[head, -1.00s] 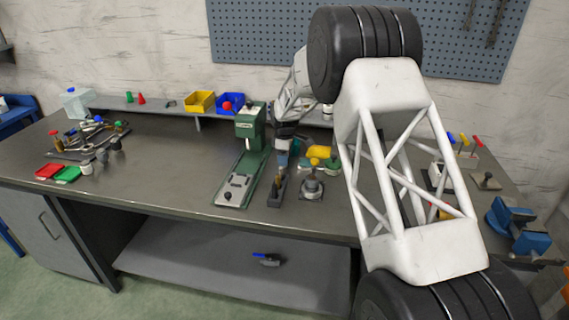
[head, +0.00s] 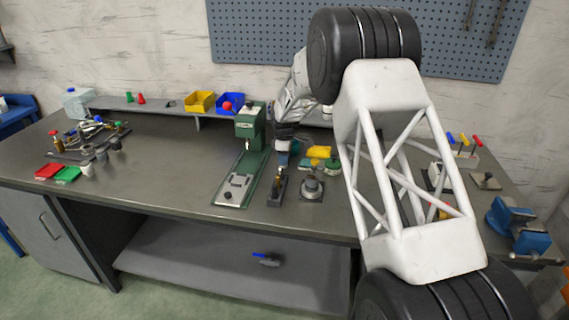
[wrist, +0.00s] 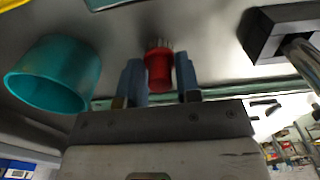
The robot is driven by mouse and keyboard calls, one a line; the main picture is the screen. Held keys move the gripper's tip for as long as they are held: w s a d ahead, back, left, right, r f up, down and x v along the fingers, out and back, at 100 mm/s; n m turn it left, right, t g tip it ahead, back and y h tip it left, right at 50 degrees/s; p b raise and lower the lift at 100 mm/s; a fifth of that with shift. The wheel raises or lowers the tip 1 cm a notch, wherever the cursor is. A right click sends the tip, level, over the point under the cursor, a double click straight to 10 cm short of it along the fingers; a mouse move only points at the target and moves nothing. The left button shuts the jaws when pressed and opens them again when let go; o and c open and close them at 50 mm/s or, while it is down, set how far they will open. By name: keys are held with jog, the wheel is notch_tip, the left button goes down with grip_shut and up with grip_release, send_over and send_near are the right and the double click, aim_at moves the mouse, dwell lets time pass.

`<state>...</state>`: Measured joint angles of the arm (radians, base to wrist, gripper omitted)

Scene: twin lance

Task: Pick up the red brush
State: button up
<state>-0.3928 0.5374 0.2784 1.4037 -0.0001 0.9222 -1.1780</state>
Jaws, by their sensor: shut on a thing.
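The red brush (wrist: 158,69), a short red body with pale bristles at its far end, stands between the two blue-grey fingers of my gripper (wrist: 159,80) in the wrist view. The fingers are shut on it, one on each side. In the head view, my gripper (head: 283,158) is over the middle of the workbench, just right of the green press. The brush cannot be made out there.
A teal cup (wrist: 48,82) is close left of my gripper in the wrist view, and a dark block (wrist: 262,38) is to the right. The green press (head: 249,130), a round metal piece (head: 311,188) and a yellow thing (head: 319,152) are nearby.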

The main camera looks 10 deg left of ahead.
jog(key=shift+r, duration=0.1)
jog(key=shift+r, duration=4.9)
jog(key=o, duration=0.3)
grip_shut()
jog(key=w+d, duration=0.1)
jog(key=d, duration=0.8)
jog(key=shift+w+r, duration=0.25)
jog(key=shift+r, duration=0.15)
